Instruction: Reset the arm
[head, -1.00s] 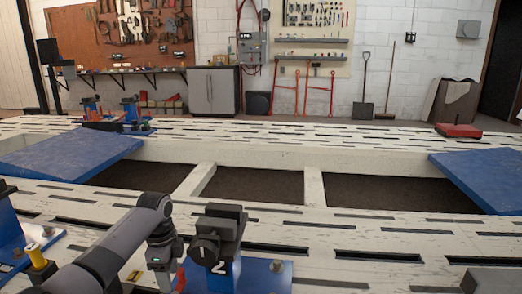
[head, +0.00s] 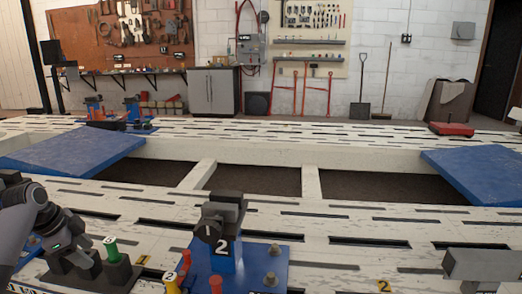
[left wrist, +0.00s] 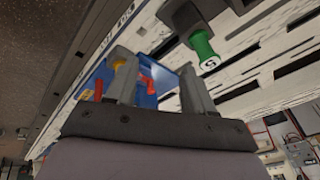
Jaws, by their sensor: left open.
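My left arm comes in at the left edge of the head view, and its gripper (head: 72,245) is low beside a dark block holding a green peg (head: 110,248). In the left wrist view the two fingers (left wrist: 154,65) stand apart with nothing held between them. The green peg (left wrist: 202,48) is just outside the right finger there. A blue fixture (left wrist: 155,78) with red parts shows beyond the fingers.
A blue fixture with a black clamp marked 2 (head: 222,225) stands at front centre, with red and yellow pegs (head: 172,284) beside it. Blue ramps (head: 75,152) lie at both sides of the slotted white frame.

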